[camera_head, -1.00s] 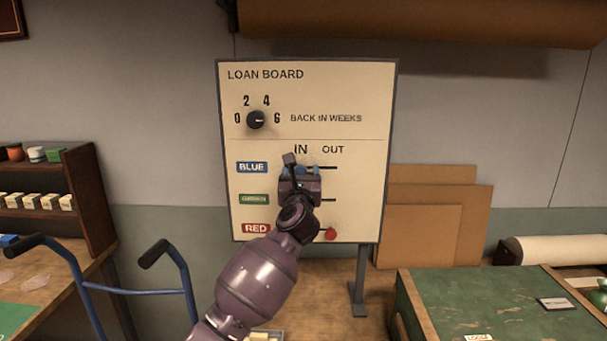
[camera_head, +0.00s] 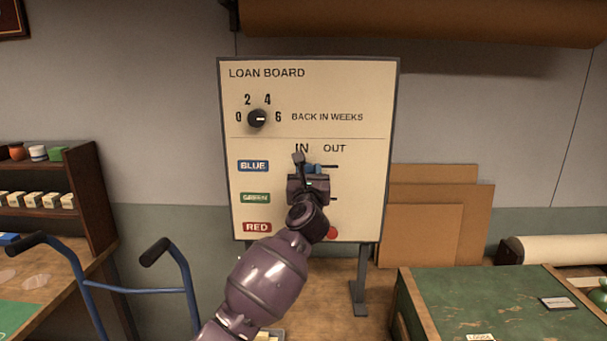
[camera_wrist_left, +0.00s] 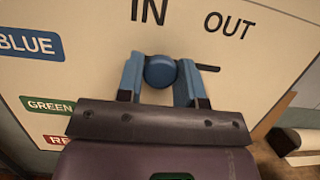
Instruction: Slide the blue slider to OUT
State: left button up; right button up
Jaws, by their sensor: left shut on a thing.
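The cream loan board (camera_head: 350,90) stands upright ahead of me. My left gripper (camera_head: 312,168) is at its blue row, to the right of the BLUE label (camera_head: 253,166). In the left wrist view the round blue slider knob (camera_wrist_left: 159,71) sits between the two blue-tipped fingers, which are shut on it. The knob stands between the IN and OUT columns, a little right of IN. The slot (camera_wrist_left: 208,68) shows to its right, toward the OUT side. In the head view the gripper mostly hides the knob. My right gripper is not in view.
The red knob (camera_head: 332,232) shows below, partly behind my wrist. The green row's knob is hidden by my gripper. The weeks dial (camera_head: 257,118) is above. A green-topped table (camera_head: 500,300) is at right, and a blue-framed trolley (camera_head: 130,289) at left.

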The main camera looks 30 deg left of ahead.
pick_arm(q)
jog(key=shift+w+d+b, duration=0.15)
jog(key=shift+w+d, duration=0.2)
jog(key=shift+d, duration=0.35)
jog(key=shift+w+d+b, duration=0.2)
jog(key=shift+w+d, duration=0.1)
jog(key=shift+d, duration=0.35)
jog(key=shift+w+d+b, duration=0.15)
jog(key=shift+w+d, duration=0.2)
jog(key=shift+d, duration=0.35)
jog(key=shift+w+d, duration=0.35)
jog(key=shift+d, duration=0.4)
jog(key=o, duration=0.9)
jog(key=p, duration=0.1)
send_near(334, 164)
jog(key=shift+s, duration=1.25)
jog(key=shift+d+f, duration=0.4)
jog(key=shift+d, duration=0.15)
